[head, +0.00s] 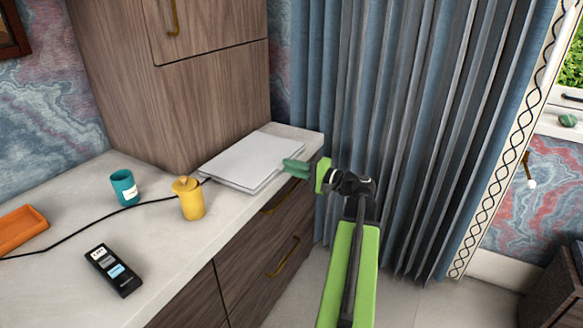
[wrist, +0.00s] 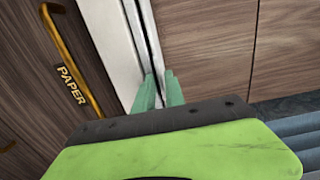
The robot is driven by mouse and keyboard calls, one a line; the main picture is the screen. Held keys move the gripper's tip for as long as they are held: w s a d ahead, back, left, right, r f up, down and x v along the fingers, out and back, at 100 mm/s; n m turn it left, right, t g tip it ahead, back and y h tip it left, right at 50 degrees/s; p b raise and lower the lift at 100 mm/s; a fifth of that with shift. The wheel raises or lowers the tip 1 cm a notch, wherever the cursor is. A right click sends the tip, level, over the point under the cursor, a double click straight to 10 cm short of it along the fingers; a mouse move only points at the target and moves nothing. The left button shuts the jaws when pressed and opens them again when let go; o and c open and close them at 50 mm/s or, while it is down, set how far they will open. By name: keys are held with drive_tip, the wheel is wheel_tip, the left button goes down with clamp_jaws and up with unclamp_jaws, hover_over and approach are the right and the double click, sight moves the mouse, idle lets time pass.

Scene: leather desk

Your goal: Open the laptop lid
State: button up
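The laptop (head: 245,163) is a flat, light grey slab, closed, lying at the far right end of the white counter. My gripper (head: 288,167), with green fingers, is at the laptop's right edge in the head view. In the wrist view, the laptop's thin edge (wrist: 134,28) runs toward the fingers, with a dark seam along it. The fingertips (wrist: 159,80) stand a little apart, one on each side of the seam's line. I cannot tell whether they touch the lid. The far parts of the fingers' contact are hidden.
A wooden cabinet (head: 190,85) rises behind the laptop. A yellow canister (head: 189,201), teal cup (head: 125,188), black remote-like device (head: 113,270), orange tray (head: 20,229) and black cable (head: 75,232) occupy the counter's left. Blue curtains (head: 400,110) hang at right.

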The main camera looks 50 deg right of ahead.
clamp_jaws()
idle(1.4)
drive_tip(key=shift+r, duration=0.1)
